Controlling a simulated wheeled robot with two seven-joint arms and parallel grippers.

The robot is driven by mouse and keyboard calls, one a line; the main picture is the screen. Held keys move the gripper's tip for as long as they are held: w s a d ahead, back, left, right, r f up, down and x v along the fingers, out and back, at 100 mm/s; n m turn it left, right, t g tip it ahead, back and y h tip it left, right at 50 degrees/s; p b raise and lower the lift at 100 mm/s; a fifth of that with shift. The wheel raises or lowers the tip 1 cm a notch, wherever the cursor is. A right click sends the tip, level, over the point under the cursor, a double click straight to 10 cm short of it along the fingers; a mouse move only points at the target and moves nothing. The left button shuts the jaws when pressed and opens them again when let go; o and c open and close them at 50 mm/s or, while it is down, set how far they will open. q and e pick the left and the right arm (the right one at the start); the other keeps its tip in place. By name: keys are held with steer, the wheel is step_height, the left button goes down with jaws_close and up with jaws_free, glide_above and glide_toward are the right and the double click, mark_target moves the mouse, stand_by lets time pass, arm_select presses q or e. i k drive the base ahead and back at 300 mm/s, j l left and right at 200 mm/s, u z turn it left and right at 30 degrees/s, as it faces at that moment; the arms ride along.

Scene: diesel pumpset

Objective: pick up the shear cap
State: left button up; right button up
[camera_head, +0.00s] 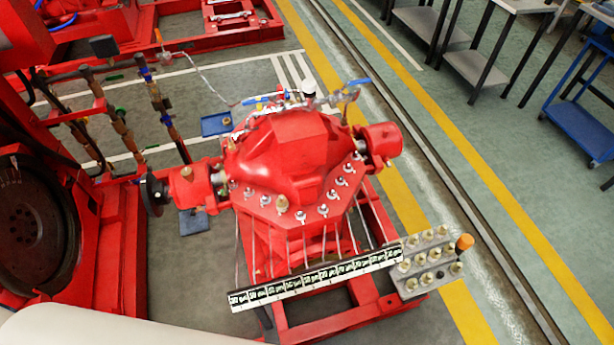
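I cannot tell for certain which part is the shear cap. A red pump housing (290,152) stands in the middle, with several silver bolts and nuts along its front edge. A grey block (410,286) at its front right carries several brass-coloured fittings in rows. An orange round-ended piece (465,242) sits at the block's right corner. A brass-coloured fitting (282,204) stands on the housing's front rim. Neither of my grippers is in view.
A long black-and-white labelled strip (316,277) runs across the housing's front. Red machinery with a dark flywheel (35,220) fills the left. Blue-handled valves (358,82) top the housing. Workbenches (428,25) and a blue cart (578,118) stand right; the floor between is clear.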

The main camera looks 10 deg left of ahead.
mark_target(427, 279)
steer(key=i+l+u, duration=0.1)
steer(key=l, duration=0.55)
steer(key=l+u, duration=0.1)
steer(key=l, duration=0.55)
